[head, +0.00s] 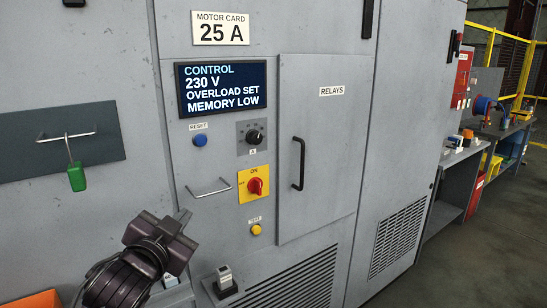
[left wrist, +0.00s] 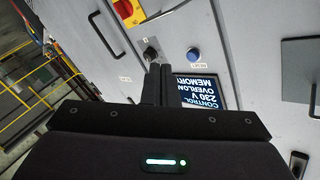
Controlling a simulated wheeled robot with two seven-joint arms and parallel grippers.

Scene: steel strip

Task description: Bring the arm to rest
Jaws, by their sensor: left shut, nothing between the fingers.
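My left gripper (head: 182,218) is in the lower left of the head view, in front of the grey cabinet (head: 330,150). Its fingers are together with nothing between them. In the left wrist view the closed fingers (left wrist: 155,82) point toward the cabinet front, which appears upside down. They look apart from it, though the exact gap is hard to tell. My right gripper does not show.
The cabinet front has a display (head: 221,88), a blue reset button (head: 200,140), a black knob (head: 254,137), a red rotary switch (head: 255,186), and a closed relays door (head: 325,200). A green tag (head: 76,177) hangs at left. Benches (head: 480,150) stand at right beside open floor.

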